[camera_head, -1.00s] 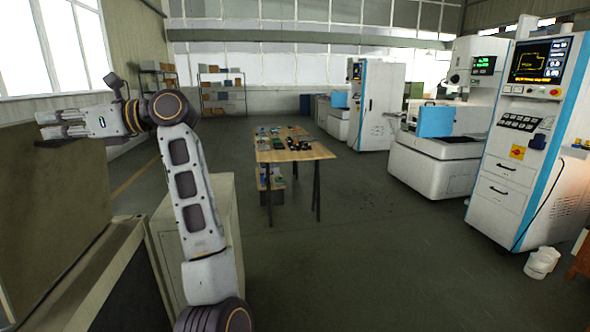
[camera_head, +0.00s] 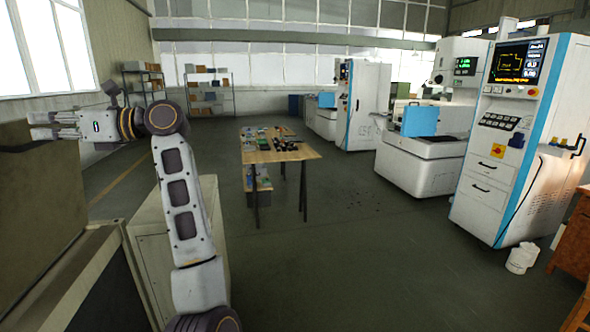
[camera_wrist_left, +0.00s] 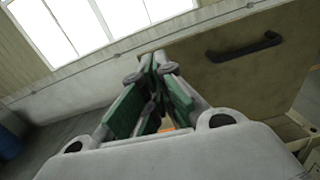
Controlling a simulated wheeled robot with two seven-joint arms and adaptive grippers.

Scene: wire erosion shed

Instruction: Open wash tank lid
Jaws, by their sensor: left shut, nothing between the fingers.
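The wash tank lid (camera_head: 45,190) is a tan-brown panel standing steeply raised at the left of the head view, above the tank's pale rim (camera_head: 75,265). My left gripper (camera_head: 42,125) is shut and empty at the height of the lid's upper edge. In the left wrist view the gripper's fingers (camera_wrist_left: 152,75) come together with nothing between them. There the lid (camera_wrist_left: 270,90) is to their right, with its black bar handle (camera_wrist_left: 244,46) clear of the fingers. My right gripper is in neither view.
A pale cabinet (camera_head: 150,265) stands beside the tank, close to my left arm. A wooden table (camera_head: 285,155) with small parts stands further off. White machines (camera_head: 515,150) line the right side, with a white bucket (camera_head: 522,258) on the floor. The middle floor is open.

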